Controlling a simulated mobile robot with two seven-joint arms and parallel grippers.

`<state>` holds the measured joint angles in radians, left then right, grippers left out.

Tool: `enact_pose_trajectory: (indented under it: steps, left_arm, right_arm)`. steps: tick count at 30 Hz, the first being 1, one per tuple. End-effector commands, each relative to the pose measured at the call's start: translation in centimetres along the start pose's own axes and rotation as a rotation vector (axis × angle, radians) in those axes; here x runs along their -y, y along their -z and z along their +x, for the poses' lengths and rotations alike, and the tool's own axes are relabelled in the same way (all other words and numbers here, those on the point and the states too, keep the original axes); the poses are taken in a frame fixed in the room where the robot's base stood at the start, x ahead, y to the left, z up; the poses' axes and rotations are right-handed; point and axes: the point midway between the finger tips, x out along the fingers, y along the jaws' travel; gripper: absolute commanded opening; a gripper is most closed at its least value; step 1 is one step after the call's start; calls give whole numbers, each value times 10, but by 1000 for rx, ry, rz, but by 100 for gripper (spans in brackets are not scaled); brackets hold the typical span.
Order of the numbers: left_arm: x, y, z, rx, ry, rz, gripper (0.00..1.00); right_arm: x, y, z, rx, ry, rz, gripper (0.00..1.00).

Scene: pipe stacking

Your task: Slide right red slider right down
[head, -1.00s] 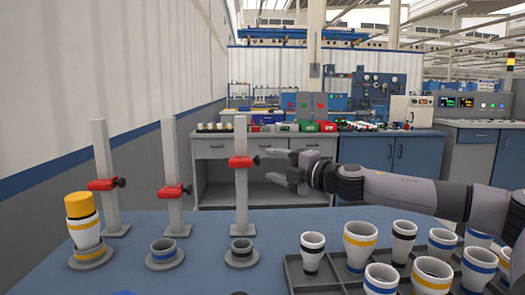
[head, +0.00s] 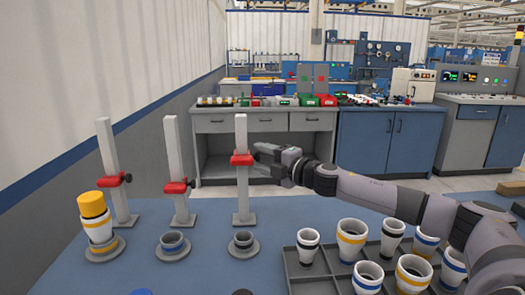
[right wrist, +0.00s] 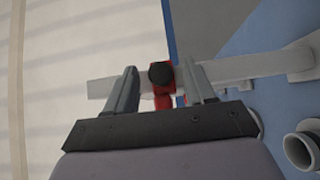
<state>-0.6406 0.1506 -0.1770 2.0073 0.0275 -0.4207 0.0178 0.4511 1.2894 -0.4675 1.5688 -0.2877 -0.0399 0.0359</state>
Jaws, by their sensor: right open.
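The right red slider (head: 242,159) sits on the upper half of the rightmost grey post (head: 241,195). My right gripper (head: 259,155) comes in from the right and is open, its fingertips close to the slider's knob side. In the right wrist view, the black knob (right wrist: 161,73) and red slider (right wrist: 163,102) show between the two spread fingers. I cannot tell whether a finger touches them. My left gripper is not in view.
Two more posts carry red sliders, left (head: 112,180) and middle (head: 178,187). Ringed cups stand before the posts; the left one holds a stack with a yellow top (head: 92,204). A grey tray (head: 318,284) of cups lies at the right.

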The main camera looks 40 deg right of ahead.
Motion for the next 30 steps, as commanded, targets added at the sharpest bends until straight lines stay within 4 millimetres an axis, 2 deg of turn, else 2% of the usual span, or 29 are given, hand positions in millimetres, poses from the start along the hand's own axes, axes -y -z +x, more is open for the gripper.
enact_pose_trajectory:
  steps: [11, 12, 14, 15, 17, 23, 30]
  left_arm:
    - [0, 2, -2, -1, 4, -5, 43]
    - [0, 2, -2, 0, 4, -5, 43]
    - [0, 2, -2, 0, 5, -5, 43]
    - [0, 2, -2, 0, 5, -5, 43]
    - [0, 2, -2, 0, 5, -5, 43]
    - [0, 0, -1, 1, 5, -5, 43]
    - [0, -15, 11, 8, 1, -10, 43]
  right_arm:
    - [1, 1, 3, -2, 1, -1, 54]
    - [0, 1, 3, -2, 1, -1, 51]
    - [0, 1, 3, -2, 1, -1, 31]
    - [0, 1, 3, -2, 1, -1, 18]
    - [0, 1, 3, -2, 1, -1, 0]
    - [3, 1, 3, -2, 1, -1, 0]
    - [31, 1, 3, -2, 6, 0, 0]
